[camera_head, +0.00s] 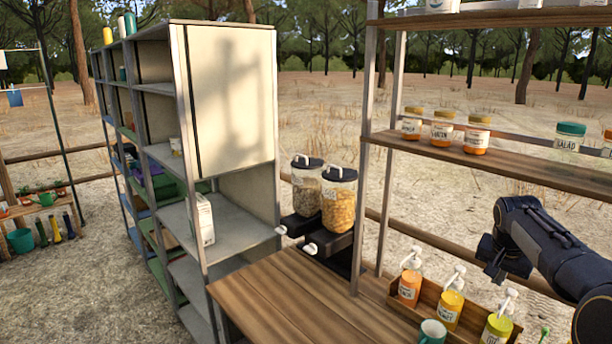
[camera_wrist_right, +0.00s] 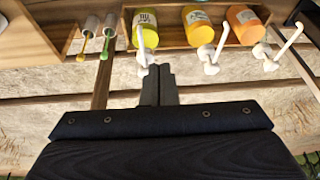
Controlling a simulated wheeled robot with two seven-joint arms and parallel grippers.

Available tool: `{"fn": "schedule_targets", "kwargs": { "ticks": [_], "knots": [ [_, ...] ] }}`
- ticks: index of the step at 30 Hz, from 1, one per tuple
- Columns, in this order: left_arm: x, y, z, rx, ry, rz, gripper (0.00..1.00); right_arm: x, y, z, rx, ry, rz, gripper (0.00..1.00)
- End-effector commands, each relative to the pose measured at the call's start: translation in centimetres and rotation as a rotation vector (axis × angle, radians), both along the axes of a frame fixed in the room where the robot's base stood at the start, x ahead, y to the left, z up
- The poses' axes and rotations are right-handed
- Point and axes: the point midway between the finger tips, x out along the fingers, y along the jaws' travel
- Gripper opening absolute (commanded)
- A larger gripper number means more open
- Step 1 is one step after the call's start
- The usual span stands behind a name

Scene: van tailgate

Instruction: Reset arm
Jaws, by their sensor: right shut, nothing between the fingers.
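My right arm comes in from the right edge of the head view, and its dark wrist and gripper (camera_head: 494,258) hang in front of the upright shelf rack, above and behind the bottle tray. In the right wrist view the two dark fingers (camera_wrist_right: 159,72) lie together, shut and empty. Their tips are close in the picture to the white pump of a green-yellow bottle (camera_wrist_right: 145,30); I cannot tell whether they touch. My left gripper is out of view.
A shelf (camera_head: 500,163) with jars is above. Two cereal dispensers (camera_head: 338,200) and a grey cabinet (camera_head: 235,95) stand left. The table's left part is clear.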

Motion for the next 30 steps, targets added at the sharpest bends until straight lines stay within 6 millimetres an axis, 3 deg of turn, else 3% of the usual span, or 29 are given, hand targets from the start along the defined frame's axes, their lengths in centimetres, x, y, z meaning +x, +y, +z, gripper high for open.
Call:
{"fn": "schedule_targets", "kwargs": {
  "ticks": [5, 11, 16, 20, 24, 27, 30],
  "knots": [
    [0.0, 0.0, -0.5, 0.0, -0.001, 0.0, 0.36, -2.6, 2.2, 0.9, 0.044, -0.019, 0.068, 0.0],
    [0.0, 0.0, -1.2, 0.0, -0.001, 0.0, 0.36, -7.0, 6.0, 1.6, 0.107, -0.051, 0.179, 0.0],
    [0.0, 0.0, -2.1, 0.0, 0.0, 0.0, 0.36, -13.4, 11.4, 1.3, 0.175, -0.1, 0.328, 0.0],
    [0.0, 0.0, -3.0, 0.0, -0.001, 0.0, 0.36, -20.4, 17.2, -0.7, 0.228, -0.152, 0.483, 0.0],
    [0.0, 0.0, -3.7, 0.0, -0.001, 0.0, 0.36, -27.0, 22.4, -4.1, 0.262, -0.199, 0.623, 0.0],
    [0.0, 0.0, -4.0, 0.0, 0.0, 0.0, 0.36, -30.2, 25.0, -6.5, 0.275, -0.221, 0.69, 0.0],
    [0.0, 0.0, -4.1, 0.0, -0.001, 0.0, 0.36, -32.0, 26.5, -8.2, 0.281, -0.234, 0.73, 0.0]
  ]
}}
